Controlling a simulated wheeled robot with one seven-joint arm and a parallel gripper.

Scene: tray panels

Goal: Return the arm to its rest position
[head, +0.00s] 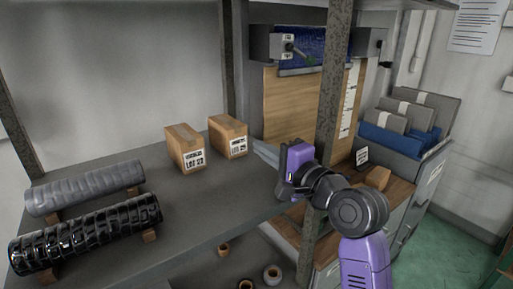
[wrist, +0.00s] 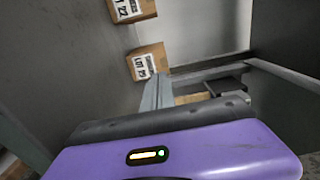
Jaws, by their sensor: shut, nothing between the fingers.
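My purple arm reaches in from the lower right of the head view. My gripper (head: 262,151) is at the front right of the grey shelf, its fingers pointing left. It is shut and empty. In the wrist view the grey fingers (wrist: 157,92) are together beyond the purple hand, with nothing between them. The fingertips are close to the right-hand cardboard box (head: 228,136) in the head view; I cannot tell the exact gap. That box also shows in the wrist view (wrist: 148,62).
Another labelled box (head: 185,148) stands on the shelf (head: 190,215). A grey roll (head: 85,188) and a black roll (head: 85,232) lie at the left. A metal post (head: 330,90) rises beside my arm. A bin of folders (head: 400,142) stands at the right. Green floor shows at lower right.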

